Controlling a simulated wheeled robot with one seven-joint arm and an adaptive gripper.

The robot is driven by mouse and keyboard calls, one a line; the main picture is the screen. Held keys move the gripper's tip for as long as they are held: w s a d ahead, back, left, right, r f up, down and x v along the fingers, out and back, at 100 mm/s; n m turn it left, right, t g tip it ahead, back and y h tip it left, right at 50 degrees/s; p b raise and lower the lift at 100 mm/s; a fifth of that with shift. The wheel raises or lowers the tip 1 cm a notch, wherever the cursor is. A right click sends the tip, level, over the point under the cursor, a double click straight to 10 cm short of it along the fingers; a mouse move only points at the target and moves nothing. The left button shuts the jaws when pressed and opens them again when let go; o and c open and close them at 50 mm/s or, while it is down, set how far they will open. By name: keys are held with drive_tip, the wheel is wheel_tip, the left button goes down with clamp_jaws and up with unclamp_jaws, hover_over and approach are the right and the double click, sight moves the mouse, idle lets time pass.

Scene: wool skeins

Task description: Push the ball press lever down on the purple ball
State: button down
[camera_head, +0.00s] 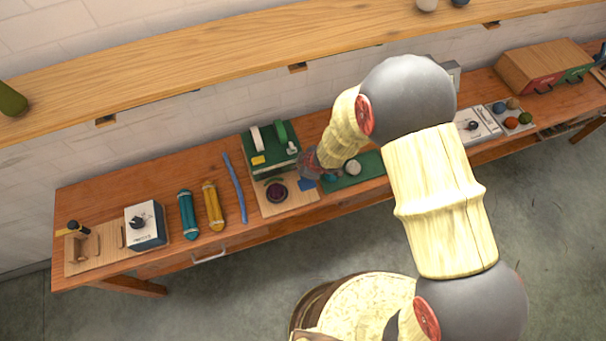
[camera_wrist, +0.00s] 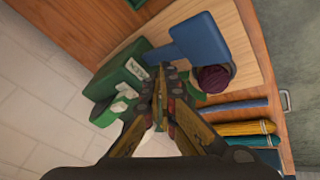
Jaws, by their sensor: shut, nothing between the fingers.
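The purple ball (camera_head: 276,191) sits in a dark round holder on a pale wooden board, in front of the green press body (camera_head: 262,165). It also shows in the wrist view (camera_wrist: 213,77). A blue paddle (camera_wrist: 203,42), which looks like the press lever, lies beside the ball, not over it, in the wrist view. In the head view only a blue part (camera_head: 306,185) shows by my gripper. My gripper (camera_wrist: 160,82) is shut and empty, close to the green body and the blue paddle. Whether it touches either I cannot tell.
A blue strand (camera_head: 234,187), a yellow skein (camera_head: 213,206) and a teal skein (camera_head: 188,214) lie left of the board. A green mat (camera_head: 372,164) with a white ball lies to its right. A wooden shelf (camera_head: 200,75) runs above the bench.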

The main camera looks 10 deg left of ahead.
drive_tip(key=shift+f, duration=0.15)
drive_tip(key=shift+s+d+f+b, duration=0.1)
drive_tip(key=shift+f+b, duration=0.15)
drive_tip(key=shift+b, duration=0.15)
drive_tip(key=shift+s+d+f+b, duration=0.1)
drive_tip(key=shift+s+f+b, duration=0.1)
drive_tip(key=shift+f+b, duration=0.4)
drive_tip(key=shift+s+d+f+b, duration=0.1)
drive_tip(key=shift+s+f+b, duration=0.05)
drive_tip(key=shift+f+b, duration=0.4)
idle(1.5)
drive_tip(key=shift+r, duration=0.1)
drive_tip(key=shift+w+a+r+p, duration=0.15)
drive_tip(key=shift+w+r+p, duration=0.1)
drive_tip(key=shift+r+p, duration=0.6)
drive_tip(key=shift+w+a+r+p, duration=0.2)
drive_tip(key=shift+r+p, duration=0.45)
drive_tip(key=shift+p, duration=0.35)
drive_tip(key=r+p, duration=0.1)
drive_tip(key=w+r+p, duration=0.1)
drive_tip(key=r+p, duration=0.2)
drive_tip(key=p, duration=0.1)
drive_tip(key=shift+w+a+r, duration=0.15)
drive_tip(key=shift+a+r, duration=0.2)
